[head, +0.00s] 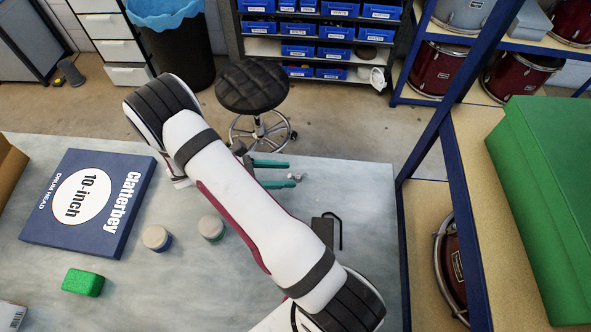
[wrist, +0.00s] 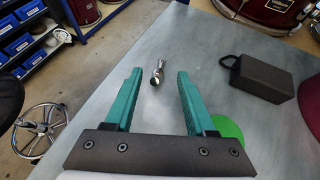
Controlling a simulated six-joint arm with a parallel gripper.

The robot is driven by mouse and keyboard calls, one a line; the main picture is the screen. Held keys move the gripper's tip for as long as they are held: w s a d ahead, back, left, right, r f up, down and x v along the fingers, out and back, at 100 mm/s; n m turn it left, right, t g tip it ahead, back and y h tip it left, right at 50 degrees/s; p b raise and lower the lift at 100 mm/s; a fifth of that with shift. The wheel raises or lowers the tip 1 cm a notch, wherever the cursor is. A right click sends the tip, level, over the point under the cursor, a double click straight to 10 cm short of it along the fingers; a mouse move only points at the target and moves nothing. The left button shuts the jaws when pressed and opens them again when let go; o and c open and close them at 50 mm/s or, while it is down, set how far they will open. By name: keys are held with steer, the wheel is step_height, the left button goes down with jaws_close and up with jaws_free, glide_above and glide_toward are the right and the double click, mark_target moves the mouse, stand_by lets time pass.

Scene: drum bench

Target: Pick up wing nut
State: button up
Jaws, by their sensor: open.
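A small shiny silver metal piece, which looks like the wing nut (head: 298,177), shows at the fingertips of my gripper (head: 291,174) in the head view. In the wrist view the wing nut (wrist: 158,72) lies on the grey bench top, in line with the gap between the two teal fingers of my gripper (wrist: 160,74). The fingers are open and apart, one to each side of it in the picture, with nothing gripped. I cannot tell how high the fingertips are above the bench.
A dark block with a loop (wrist: 258,78) lies to the right of my gripper. A green round thing (wrist: 229,128) is partly behind the right finger. A drum head box (head: 88,203), two small round tubs (head: 157,238) and a green block (head: 83,282) lie to the left.

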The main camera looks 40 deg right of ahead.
mark_target(298, 175)
steer(key=x, duration=0.3)
steer(key=shift+d, duration=0.1)
jaws_close()
